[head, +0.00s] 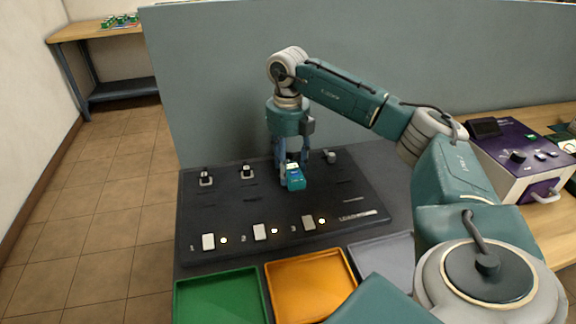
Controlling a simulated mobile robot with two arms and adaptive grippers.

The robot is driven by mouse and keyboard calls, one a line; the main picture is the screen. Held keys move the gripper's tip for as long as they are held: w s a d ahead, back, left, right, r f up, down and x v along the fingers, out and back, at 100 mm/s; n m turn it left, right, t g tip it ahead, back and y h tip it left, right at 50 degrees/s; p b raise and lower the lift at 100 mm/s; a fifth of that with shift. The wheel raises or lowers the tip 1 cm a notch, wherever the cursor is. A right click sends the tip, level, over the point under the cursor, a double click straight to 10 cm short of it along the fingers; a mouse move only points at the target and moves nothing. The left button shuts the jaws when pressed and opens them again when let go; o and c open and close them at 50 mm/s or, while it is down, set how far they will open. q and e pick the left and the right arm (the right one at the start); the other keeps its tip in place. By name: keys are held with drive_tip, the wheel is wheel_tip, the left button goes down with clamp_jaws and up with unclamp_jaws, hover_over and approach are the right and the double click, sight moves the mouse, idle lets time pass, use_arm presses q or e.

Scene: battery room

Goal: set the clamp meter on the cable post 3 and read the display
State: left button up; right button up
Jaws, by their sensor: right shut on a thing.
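A black panel (265,209) bears the numbers 1, 2 and 3 along its front. My right gripper (293,166) points down over the rear middle of the panel and is shut on the clamp meter (296,180), a small teal device with a light display that is too small to read. Two posts, the left one (205,177) and the middle one (247,172), stand bare at the back left. My left gripper is not in view.
Rocker switches (260,232) and lit lamps line the panel's front. Green (220,300), orange (308,286) and grey (382,256) trays lie before it. A purple instrument (515,155) stands right; a tall grey partition (220,90) rises behind.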

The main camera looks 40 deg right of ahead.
sight(288, 169)
drive_tip(key=shift+f, duration=0.55)
idle(0.5)
drive_tip(key=o, duration=1.1)
wheel_tip(288, 169, up, 11)
drive_tip(key=p, duration=0.9)
drive_tip(key=shift+r, duration=0.1)
